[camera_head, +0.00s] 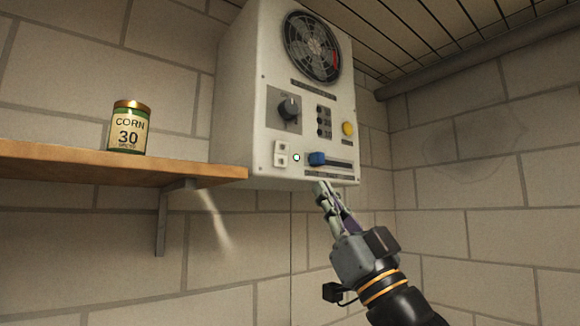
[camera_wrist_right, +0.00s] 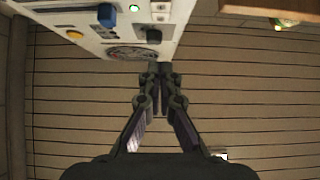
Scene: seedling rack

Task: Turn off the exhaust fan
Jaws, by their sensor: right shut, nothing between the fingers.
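The exhaust fan unit (camera_head: 243,110) is a pale box on the block wall, with a round dark fan grille (camera_head: 312,47) at its top. Its panel has a black knob (camera_head: 289,108), a yellow button (camera_head: 348,129), a blue slider (camera_head: 317,158), a white switch (camera_head: 281,154) and a small lit green light (camera_head: 296,157). My right gripper (camera_head: 322,190) is shut and empty, just below the blue slider in the head view; I cannot tell if it touches the box. In the right wrist view, its fingers (camera_wrist_right: 160,72) are together below the black knob (camera_wrist_right: 153,36). My left gripper is not in view.
A wooden shelf (camera_head: 100,160) on a metal bracket (camera_head: 162,215) is left of the box. A corn can (camera_head: 129,127) stands on it. A pipe (camera_head: 480,50) runs along the ceiling edge at right. The wall at right is bare.

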